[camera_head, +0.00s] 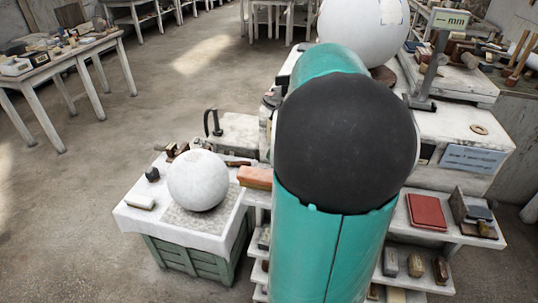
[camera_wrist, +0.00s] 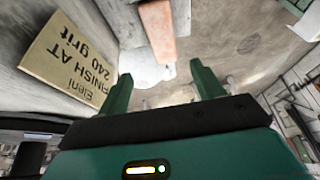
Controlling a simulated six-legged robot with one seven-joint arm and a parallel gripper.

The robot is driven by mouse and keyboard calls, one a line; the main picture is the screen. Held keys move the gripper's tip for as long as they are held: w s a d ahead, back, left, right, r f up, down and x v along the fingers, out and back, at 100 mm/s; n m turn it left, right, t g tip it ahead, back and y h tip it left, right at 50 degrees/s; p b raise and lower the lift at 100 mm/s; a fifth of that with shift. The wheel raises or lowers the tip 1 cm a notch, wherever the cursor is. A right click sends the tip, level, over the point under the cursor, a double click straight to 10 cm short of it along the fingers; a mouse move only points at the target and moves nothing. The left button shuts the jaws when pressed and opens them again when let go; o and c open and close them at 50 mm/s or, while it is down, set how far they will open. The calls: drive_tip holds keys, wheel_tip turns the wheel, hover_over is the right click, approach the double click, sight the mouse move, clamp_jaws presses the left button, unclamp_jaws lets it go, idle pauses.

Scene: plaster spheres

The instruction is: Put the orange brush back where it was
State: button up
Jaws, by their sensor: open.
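My gripper (camera_wrist: 160,80) shows in the wrist view with its two green fingers apart and nothing between them. In the head view my own arm hides it. An orange-red oblong thing (camera_wrist: 157,30) lies beyond the fingertips in the wrist view, apart from them. An orange-red block (camera_head: 256,177) shows in the head view just left of my arm, partly hidden. It looks like the same thing. I cannot tell whether it is the orange brush; no bristles show. A white plaster sphere (camera_head: 198,180) rests on a cloth-covered stand (camera_head: 140,222).
A larger white sphere (camera_head: 362,28) stands behind my arm. A red flat box (camera_head: 427,212) lies on the right shelf unit, above several brushes or blocks. A card reading "FINISH AT 240 grit" (camera_wrist: 68,62) is left of the fingers. The floor (camera_head: 80,190) at left is clear.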

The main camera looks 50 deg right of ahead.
drive_tip(key=w+a+r+m, duration=0.1)
drive_tip(key=a+r, duration=0.4)
drive_tip(key=a, duration=0.4)
drive_tip(key=s+a+f+m+h, duration=0.1)
drive_tip(key=s+a+m, duration=0.1)
drive_tip(key=a, duration=1)
drive_tip(key=s+a+f+m+t+h, duration=0.1)
drive_tip(key=s+a, duration=0.4)
drive_tip(key=a, duration=0.8)
drive_tip(key=shift+s+f+m+t, duration=0.15)
drive_tip(key=shift+f+m+t, duration=0.15)
drive_tip(key=shift+f+m, duration=0.4)
